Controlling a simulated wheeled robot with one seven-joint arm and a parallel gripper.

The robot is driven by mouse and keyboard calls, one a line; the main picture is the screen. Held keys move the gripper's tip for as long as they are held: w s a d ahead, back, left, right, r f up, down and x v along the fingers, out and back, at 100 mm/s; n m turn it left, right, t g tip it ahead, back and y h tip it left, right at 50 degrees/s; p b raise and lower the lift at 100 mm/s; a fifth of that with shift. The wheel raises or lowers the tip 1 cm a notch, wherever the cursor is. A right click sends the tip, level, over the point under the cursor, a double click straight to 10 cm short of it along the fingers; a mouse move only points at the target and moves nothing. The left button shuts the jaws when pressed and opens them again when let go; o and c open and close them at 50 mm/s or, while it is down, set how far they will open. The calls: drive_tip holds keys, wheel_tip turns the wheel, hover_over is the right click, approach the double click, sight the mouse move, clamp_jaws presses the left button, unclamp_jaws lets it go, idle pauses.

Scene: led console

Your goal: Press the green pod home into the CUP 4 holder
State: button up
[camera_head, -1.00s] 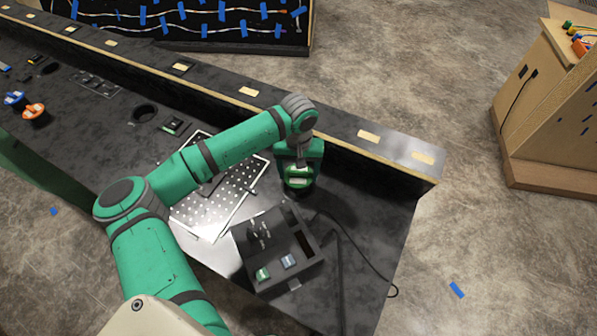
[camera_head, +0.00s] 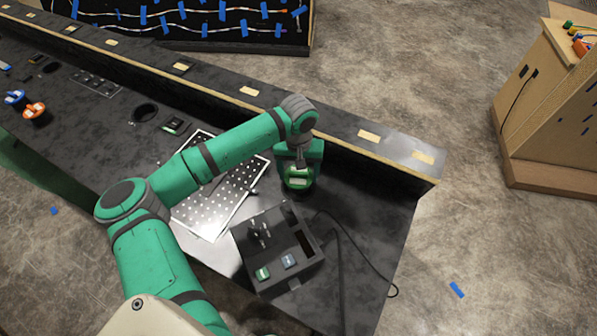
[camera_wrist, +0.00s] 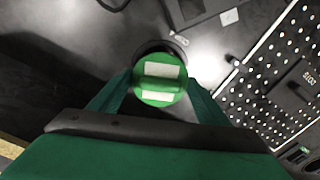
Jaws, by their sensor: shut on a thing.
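The green pod (camera_head: 298,184) is between the fingers of my gripper (camera_head: 298,168), at the table's right part near the ledge. In the wrist view the pod (camera_wrist: 160,72) shows its round green top with two pale labels, and the gripper (camera_wrist: 160,88) has one finger on each side, shut on it. A dark round rim, seemingly the holder (camera_wrist: 150,47), shows just beyond the pod's far edge. The pod covers most of it, so its seating depth cannot be told. A small pale tag (camera_wrist: 179,38) lies beside the rim; its writing is too small to read.
A dark control box (camera_head: 270,235) with knobs and green and blue-grey buttons stands in front of my gripper. A perforated metal plate (camera_head: 225,205) lies to the left. A raised ledge (camera_head: 350,140) runs behind. Black cables (camera_head: 355,262) lie on the right.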

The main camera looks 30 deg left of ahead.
drive_tip(key=shift+f, duration=2.4)
idle(0.4)
idle(0.4)
drive_tip(key=o, duration=1.1)
wheel_tip(320, 180, up, 11)
drive_tip(key=shift+f, duration=0.1)
